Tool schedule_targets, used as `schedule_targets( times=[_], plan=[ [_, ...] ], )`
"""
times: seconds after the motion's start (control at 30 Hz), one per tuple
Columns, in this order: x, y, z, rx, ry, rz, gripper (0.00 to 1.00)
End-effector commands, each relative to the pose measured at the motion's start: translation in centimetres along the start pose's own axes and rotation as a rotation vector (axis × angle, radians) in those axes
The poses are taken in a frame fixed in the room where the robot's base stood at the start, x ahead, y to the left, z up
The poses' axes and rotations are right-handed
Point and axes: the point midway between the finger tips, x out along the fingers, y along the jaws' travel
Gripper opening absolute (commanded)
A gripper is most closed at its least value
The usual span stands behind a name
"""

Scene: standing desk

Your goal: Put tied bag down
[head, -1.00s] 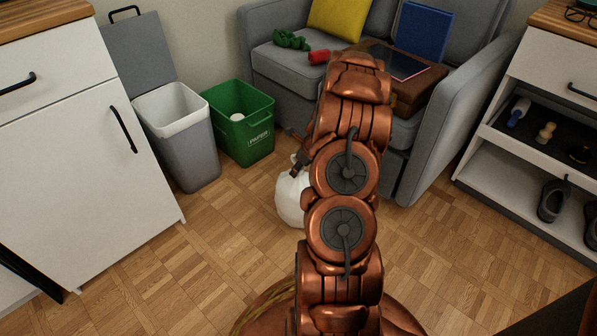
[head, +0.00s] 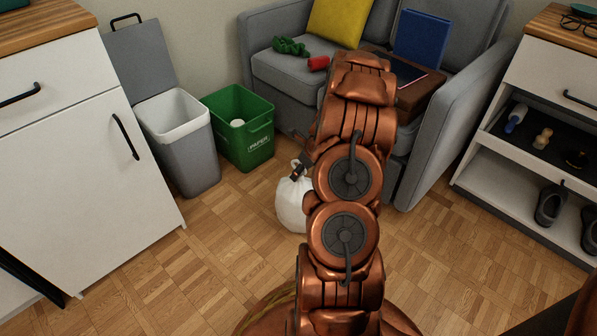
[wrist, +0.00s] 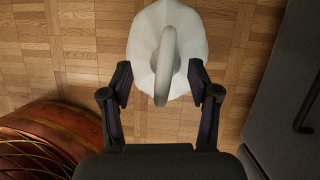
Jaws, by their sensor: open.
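The tied white bag (head: 293,206) stands on the wooden floor in front of the sofa, partly hidden behind my arm in the head view. In the wrist view the bag (wrist: 180,30) sits at the top with its looped handle (wrist: 165,62) toward me. My gripper (wrist: 160,82) is open, with its two fingers apart on either side of the loop's lower end. In the head view only a small dark part of my gripper (head: 299,167) shows, close above the bag's top.
An open grey bin (head: 186,150) and a green paper bin (head: 240,132) stand to the left of the bag. A grey sofa (head: 440,140) is behind. A white cabinet (head: 90,170) is at left and an open shoe drawer unit (head: 535,150) at right. Floor between is clear.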

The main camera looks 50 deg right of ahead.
Motion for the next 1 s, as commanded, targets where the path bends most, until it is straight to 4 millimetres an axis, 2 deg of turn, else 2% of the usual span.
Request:
schedule_targets(
  times=[0.03,0.1,0.3,0.57,0.67,0.77,0.87,1.0],
  plan=[
    [-1.7,-0.1,0.2,0.001,-0.002,-0.003,0.61],
    [-3.2,-0.1,0.3,0.001,-0.003,-0.004,0.61],
    [-6.6,-0.2,0.2,0.000,-0.002,-0.005,0.61],
    [-8.8,-0.1,0.1,-0.003,-0.001,-0.005,0.61],
    [-9.2,0.8,0.7,-0.043,0.000,0.006,0.61],
    [-9.9,3.4,2.2,-0.161,0.005,0.040,0.61],
    [-11.2,7.5,4.3,-0.355,0.013,0.090,0.61],
    [-13.5,14.2,6.2,-0.670,0.023,0.174,0.61]
  ],
)
